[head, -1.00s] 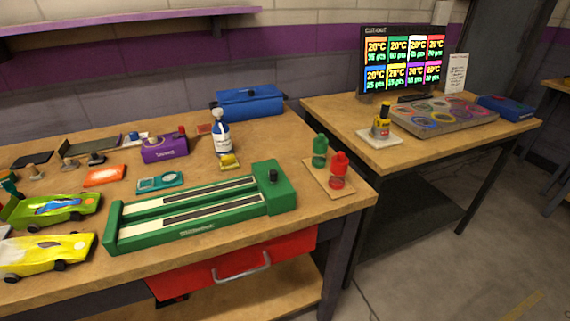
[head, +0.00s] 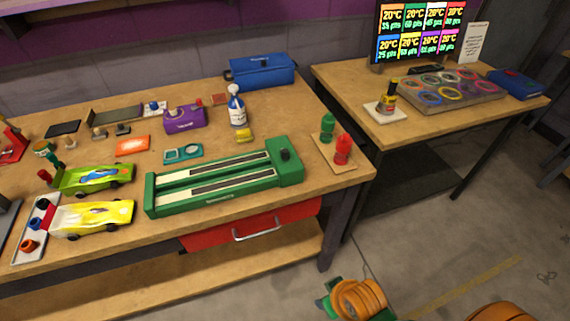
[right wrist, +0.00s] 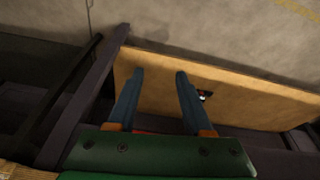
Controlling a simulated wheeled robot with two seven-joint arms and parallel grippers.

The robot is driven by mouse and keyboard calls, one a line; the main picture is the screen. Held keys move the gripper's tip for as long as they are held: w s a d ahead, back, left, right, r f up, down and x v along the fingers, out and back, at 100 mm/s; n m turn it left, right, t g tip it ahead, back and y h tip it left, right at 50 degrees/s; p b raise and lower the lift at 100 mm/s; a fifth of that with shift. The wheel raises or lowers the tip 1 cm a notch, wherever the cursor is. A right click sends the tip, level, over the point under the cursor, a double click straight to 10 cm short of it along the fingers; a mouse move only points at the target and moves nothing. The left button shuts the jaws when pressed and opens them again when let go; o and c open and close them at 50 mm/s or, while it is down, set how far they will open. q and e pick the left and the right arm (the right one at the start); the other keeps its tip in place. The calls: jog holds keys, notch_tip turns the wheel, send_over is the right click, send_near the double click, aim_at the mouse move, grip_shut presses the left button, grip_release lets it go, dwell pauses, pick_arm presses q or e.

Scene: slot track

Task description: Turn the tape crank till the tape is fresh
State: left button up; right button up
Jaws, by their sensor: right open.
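The long green cleaning track (head: 222,187) lies near the front edge of the left bench in the head view. It carries two pale tape strips with dark bands. A black knob (head: 285,154), which looks like the crank, stands on the raised green block at its right end. My right gripper (right wrist: 159,72) is open and empty in the right wrist view, with its two dark blue fingers apart over the bench's lower shelf. It is apart from the track. My left gripper is not in view.
Green and yellow slot cars (head: 92,216) lie left of the track. A spray bottle (head: 237,108) and purple box (head: 185,118) stand behind it. Red and green bottles (head: 342,149) stand right of the knob. A red drawer (head: 250,226) is below. The lower shelf (right wrist: 240,107) holds a small dark object.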

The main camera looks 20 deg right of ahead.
notch_tip(320, 180, up, 5)
jog(key=p, duration=0.1)
jog(key=n+t+y, duration=0.2)
jog(key=n+t, duration=1.3)
jog(key=n, duration=2)
send_near(286, 155)
jog(key=w, duration=0.4)
jog(key=shift+w+a, duration=0.1)
jog(key=w, duration=0.4)
jog(key=w+a, duration=0.1)
jog(key=w, duration=0.2)
jog(key=shift+s, duration=0.15)
grip_shut()
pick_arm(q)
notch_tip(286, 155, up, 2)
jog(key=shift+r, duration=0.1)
